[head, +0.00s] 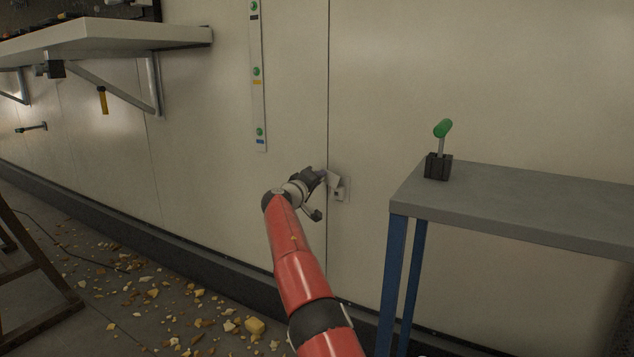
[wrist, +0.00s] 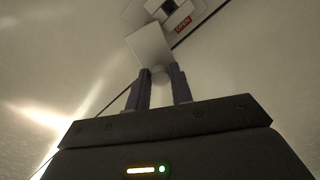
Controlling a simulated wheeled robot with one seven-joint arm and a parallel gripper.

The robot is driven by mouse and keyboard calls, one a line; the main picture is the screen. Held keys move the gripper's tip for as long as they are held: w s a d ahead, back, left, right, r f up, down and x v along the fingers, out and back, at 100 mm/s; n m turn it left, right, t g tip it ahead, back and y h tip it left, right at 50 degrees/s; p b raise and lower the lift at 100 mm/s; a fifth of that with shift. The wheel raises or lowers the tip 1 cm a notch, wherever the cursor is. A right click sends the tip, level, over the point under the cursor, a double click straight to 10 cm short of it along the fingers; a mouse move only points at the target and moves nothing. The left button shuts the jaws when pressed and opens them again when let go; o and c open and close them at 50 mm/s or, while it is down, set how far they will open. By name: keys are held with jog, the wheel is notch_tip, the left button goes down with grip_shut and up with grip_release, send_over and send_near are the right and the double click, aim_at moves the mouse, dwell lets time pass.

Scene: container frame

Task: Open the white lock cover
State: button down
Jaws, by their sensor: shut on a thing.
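The white lock cover (wrist: 149,46) is a pale flap in the upper middle of the wrist view. It stands out at an angle from the white lock body (wrist: 169,9), which has a dark square opening and a red label reading OPEN. My gripper (wrist: 160,79) is shut on the small rounded tab at the cover's near end. In the head view my gripper (head: 321,176) is at the wall, against the cover (head: 333,180). The lock body (head: 341,194) is just right of and below it, beside the vertical wall seam. The fingers partly hide the tab.
A grey table (head: 520,204) with blue legs stands at the right, carrying a green-handled lever (head: 442,138). A strip with green buttons (head: 258,75) is on the wall above left. A shelf (head: 105,37) juts out at upper left. Debris (head: 200,320) litters the floor.

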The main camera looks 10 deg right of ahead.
dwell(0.4)
jog(key=c, duration=1.2)
grip_release()
jog(key=shift+c, duration=0.2)
jog(key=b+v, duration=0.3)
jog(key=v, duration=0.4)
jog(key=shift+s+a, duration=0.2)
jog(key=shift+s, duration=0.15)
jog(key=shift+a, duration=0.1)
